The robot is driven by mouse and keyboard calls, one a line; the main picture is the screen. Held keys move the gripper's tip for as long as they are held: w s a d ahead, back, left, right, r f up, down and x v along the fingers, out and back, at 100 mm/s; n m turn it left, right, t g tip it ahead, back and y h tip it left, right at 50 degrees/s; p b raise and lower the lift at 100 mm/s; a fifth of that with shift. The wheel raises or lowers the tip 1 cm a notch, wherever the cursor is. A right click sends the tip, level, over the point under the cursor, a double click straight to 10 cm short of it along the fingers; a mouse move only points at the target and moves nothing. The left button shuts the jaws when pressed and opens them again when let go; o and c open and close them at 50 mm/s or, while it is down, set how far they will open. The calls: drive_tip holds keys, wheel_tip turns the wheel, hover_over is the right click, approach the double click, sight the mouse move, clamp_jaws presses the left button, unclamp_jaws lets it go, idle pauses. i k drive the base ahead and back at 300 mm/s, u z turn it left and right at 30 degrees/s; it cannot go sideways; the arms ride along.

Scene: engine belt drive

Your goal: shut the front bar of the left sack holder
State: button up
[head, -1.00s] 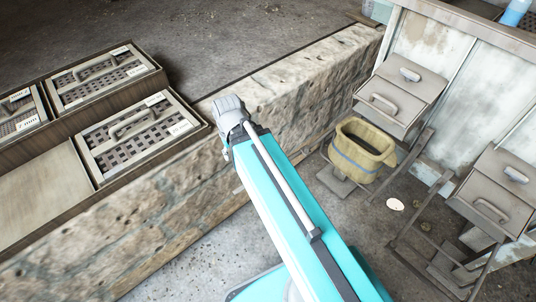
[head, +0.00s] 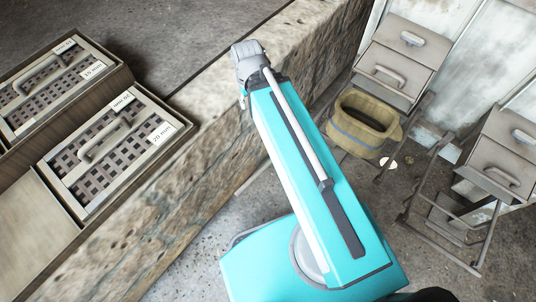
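The left sack holder (head: 415,118) is a grey metal frame at the right of the head view, below a grey chute box with handles (head: 399,62). A tan sack (head: 362,136) with a blue band hangs there, its mouth open upward. I cannot clearly make out the front bar or whether it is open or shut. My teal arm rises across the middle and ends in a grey joint beside the stone wall, left of the sack. My gripper is not visible.
A second, empty sack holder (head: 442,232) stands at the right under another chute box (head: 500,150). A long stone wall (head: 190,150) runs diagonally on the left. Sieve trays (head: 110,150) lie on it. Pale scraps lie on the concrete floor near the sack.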

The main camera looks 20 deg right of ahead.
sight(269, 162)
drive_tip(key=z, duration=0.5)
drive_tip(key=k, duration=1)
drive_tip(key=u, duration=0.3)
